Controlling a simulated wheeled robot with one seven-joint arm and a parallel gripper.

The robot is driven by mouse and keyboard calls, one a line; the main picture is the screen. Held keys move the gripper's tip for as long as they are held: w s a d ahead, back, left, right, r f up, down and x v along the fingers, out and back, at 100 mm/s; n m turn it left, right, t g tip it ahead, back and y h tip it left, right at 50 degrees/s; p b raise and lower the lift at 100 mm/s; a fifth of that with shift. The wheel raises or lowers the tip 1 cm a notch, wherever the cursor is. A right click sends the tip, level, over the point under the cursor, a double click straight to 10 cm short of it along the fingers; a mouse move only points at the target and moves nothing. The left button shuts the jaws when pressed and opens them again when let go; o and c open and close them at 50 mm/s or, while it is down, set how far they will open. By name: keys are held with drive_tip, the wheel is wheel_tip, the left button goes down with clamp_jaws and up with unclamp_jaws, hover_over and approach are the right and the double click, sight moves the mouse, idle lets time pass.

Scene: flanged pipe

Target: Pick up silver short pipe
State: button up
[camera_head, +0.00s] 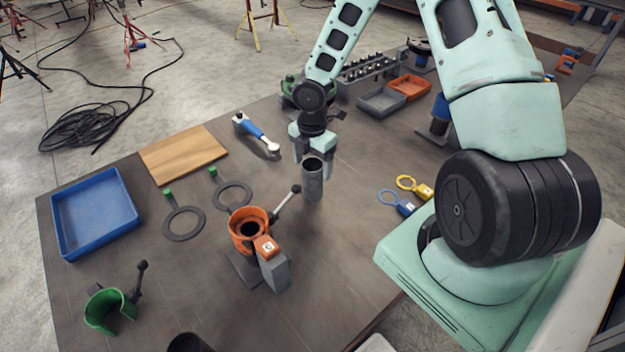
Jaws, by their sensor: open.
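The silver short pipe (313,184) stands upright on the dark table (215,305), near the middle of the camera_head view. It is a grey cylinder with an open, dark top. My gripper (313,160) is pale green and points down at the pipe's upper end. Its jaws are open, with a finger to the left of the pipe's top and the other side near its right rim. I cannot tell whether the fingers touch the pipe. The lower part of the pipe is in plain view and rests on the table.
An orange clamp fixture (249,232) with a lever stands left of the pipe. A blue-handled tool (256,133) lies behind. Flat rings (184,224), a wooden board (182,154) and a blue tray (95,212) are further left. Yellow and blue ring tools (404,206) lie to the right.

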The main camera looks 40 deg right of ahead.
drive_tip(key=shift+w+d+f+p, duration=0.1)
drive_tip(key=shift+f+p, duration=0.15)
drive_tip(key=shift+f, duration=1.15)
drive_tip(key=shift+w+d+f+p, duration=0.1)
drive_tip(key=shift+f+p, duration=0.1)
drive_tip(key=shift+f, duration=1.2)
drive_tip(key=c, duration=1.3)
